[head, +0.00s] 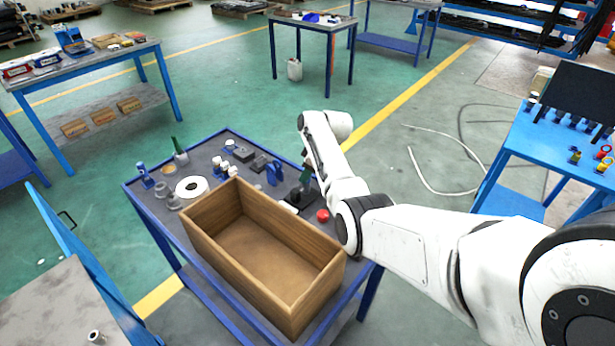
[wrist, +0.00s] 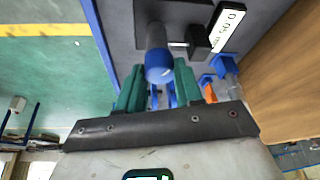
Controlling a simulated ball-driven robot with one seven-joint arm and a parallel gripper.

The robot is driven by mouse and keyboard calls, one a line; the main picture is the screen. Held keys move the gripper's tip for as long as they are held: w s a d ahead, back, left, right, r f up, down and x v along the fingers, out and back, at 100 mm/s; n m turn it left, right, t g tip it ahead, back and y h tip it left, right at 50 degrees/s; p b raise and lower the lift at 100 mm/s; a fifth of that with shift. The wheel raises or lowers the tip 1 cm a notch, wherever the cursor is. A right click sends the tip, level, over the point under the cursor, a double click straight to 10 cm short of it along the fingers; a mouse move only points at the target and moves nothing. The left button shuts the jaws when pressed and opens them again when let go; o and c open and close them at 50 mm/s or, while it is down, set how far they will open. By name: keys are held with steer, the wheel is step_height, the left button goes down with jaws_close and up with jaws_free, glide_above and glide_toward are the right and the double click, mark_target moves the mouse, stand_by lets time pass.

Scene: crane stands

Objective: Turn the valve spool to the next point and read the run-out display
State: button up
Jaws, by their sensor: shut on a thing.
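The valve spool (wrist: 158,62), a grey cylinder with a blue end, stands between the green fingers of my gripper (wrist: 160,82) in the wrist view. The fingers are shut on it. A white run-out display (wrist: 229,24) sits beside a dark block, tilted in the wrist view, and reads about 0.05; the unit is hard to make out. In the head view my gripper (head: 306,176) is at the right rear of the blue-framed table, above a dark fixture (head: 298,197). My arm partly hides this spot, and the spool is not clear there.
An open wooden box (head: 262,247) fills the front of the table (head: 150,208). A red button (head: 322,215) lies right of the fixture. A white ring (head: 191,187), a green bottle (head: 179,150) and small parts stand at the left rear. Blue clips (wrist: 222,66) show near the display.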

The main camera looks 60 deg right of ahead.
steer(key=n+y+b, duration=0.1)
steer(key=n+b, duration=0.1)
steer(key=n, duration=0.1)
steer(key=shift+d+f+b, duration=0.15)
steer(key=shift+b, duration=0.25)
steer(key=shift+n+g+y+b, duration=0.3)
steer(key=shift+n+y+b, duration=0.2)
steer(key=shift+n+b, duration=0.6)
steer(key=shift+n, duration=0.3)
steer(key=o, duration=1)
steer(key=shift+r, duration=0.2)
steer(key=v, duration=1)
steer(key=shift+d+r, duration=0.15)
steer(key=shift+r, duration=0.2)
steer(key=shift+s, duration=0.1)
